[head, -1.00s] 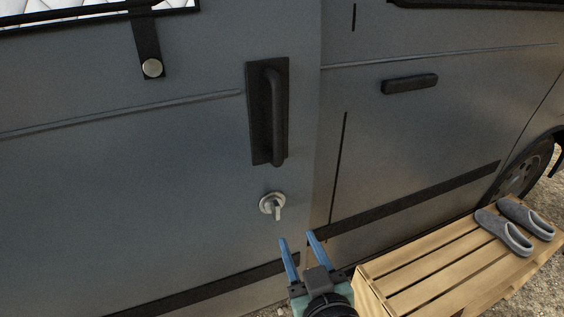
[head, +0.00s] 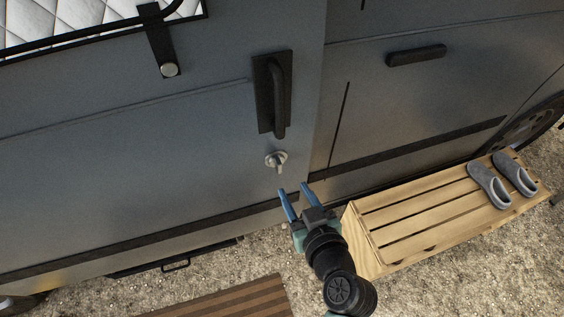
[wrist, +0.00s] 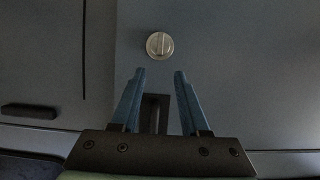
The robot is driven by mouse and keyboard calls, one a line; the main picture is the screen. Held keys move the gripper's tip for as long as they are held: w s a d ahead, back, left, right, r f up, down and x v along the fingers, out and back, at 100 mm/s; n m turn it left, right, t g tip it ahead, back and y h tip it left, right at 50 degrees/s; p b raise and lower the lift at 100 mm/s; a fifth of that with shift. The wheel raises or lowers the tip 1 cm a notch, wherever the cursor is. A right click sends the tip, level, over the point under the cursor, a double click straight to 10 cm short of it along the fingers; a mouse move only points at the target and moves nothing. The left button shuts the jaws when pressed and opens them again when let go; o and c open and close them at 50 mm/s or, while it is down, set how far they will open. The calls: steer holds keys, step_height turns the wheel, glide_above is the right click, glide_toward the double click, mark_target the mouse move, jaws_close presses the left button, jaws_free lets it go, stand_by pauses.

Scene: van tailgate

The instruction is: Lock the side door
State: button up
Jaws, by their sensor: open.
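The side door (head: 130,150) of the van is a grey panel with a black upright handle (head: 276,90). A small silver lock knob (head: 276,160) sits just below that handle. The knob also shows in the wrist view (wrist: 159,45) as a round disc with a raised bar that lies along the picture's vertical. My gripper (head: 296,190) has blue fingers and is just below the knob, apart from it. In the wrist view my gripper (wrist: 159,75) is open and empty, with the knob beyond the fingertips and between their lines.
A wooden slatted crate (head: 410,215) with two grey slippers (head: 502,180) stands at the right by the van. A striped mat (head: 230,300) lies on the gravel.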

mark_target(280, 165)
steer(key=x, duration=1)
steer(key=shift+p, duration=0.4)
jaws_close()
